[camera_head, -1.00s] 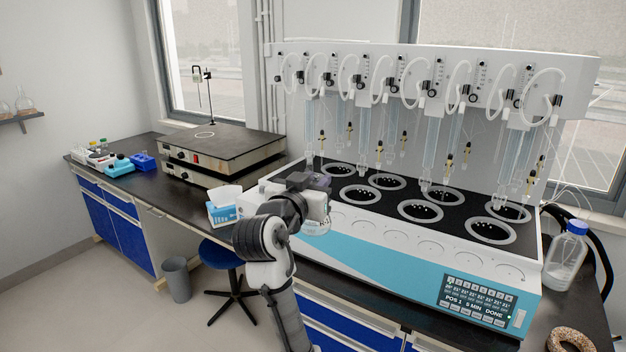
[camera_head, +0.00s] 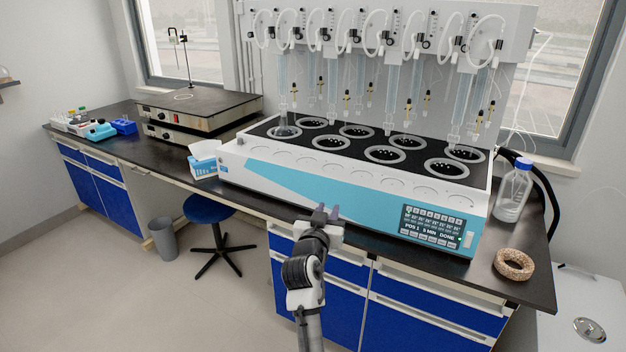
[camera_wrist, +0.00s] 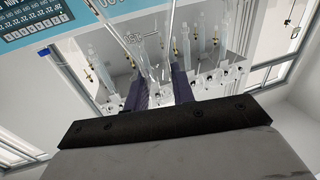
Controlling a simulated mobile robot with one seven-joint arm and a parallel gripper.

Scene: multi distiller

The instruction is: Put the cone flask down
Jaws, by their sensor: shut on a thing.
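A cork ring (camera_head: 515,252) lies on the black bench (camera_head: 532,291) at the right, well apart from my gripper.
The white and blue distiller (camera_head: 345,203) fills the middle of the bench, with glass tubes hanging above its wells. A blue-capped bottle (camera_head: 513,193) stands right of it, behind the cork ring. A tissue box (camera_head: 203,164) and a stool (camera_head: 210,208) are to the left. Bench around the ring is clear.

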